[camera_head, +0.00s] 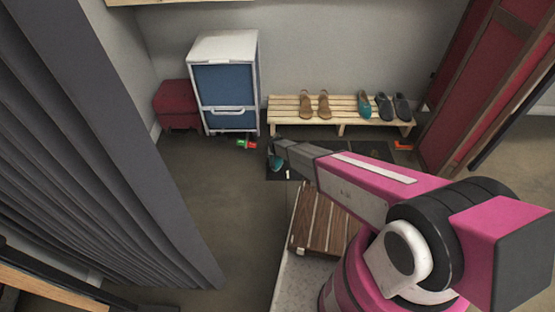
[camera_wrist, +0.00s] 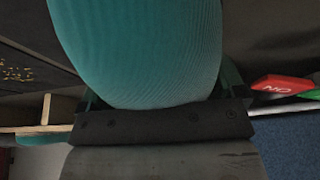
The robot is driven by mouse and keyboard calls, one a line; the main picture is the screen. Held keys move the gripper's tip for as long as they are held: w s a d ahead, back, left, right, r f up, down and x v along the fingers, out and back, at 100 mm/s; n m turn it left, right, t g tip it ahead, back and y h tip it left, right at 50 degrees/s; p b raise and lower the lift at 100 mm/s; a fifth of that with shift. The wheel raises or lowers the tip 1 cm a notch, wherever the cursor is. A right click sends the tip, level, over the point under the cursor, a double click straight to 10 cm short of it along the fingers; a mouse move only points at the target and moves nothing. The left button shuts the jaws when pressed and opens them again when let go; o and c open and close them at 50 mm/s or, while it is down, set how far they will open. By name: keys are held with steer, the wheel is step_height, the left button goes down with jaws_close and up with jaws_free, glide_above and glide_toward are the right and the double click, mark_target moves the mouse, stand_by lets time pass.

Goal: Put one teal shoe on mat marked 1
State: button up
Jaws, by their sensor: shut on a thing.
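My gripper (camera_head: 279,149) is shut on a teal shoe (camera_head: 275,161), which hangs toe-down or tilted over the floor in front of the bench. In the wrist view the teal shoe (camera_wrist: 140,45) fills the top middle, between the fingers of my gripper (camera_wrist: 161,98). A dark mat (camera_head: 298,171) lies on the floor under the held shoe, with a small white mark; I cannot read a number. Another dark mat (camera_head: 376,150) lies to its right, partly behind my arm. A second teal shoe (camera_head: 365,106) stands on the slatted bench.
The wooden bench (camera_head: 283,117) also bears tan sandals (camera_head: 313,106) and dark shoes (camera_head: 393,106). A blue and white cabinet (camera_head: 225,85) and a red pouf (camera_head: 177,105) stand left. Red and green tags (camera_head: 246,144) lie before the cabinet. Floor left of the mats is clear.

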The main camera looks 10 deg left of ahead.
steer(key=shift+w+d+f, duration=0.1)
steer(key=shift+w+f, duration=0.25)
steer(key=shift+w, duration=0.2)
steer(key=shift+f, duration=1.95)
steer(key=shift+f, duration=0.2)
steer(key=o, duration=0.8)
steer(key=shift+r, duration=0.1)
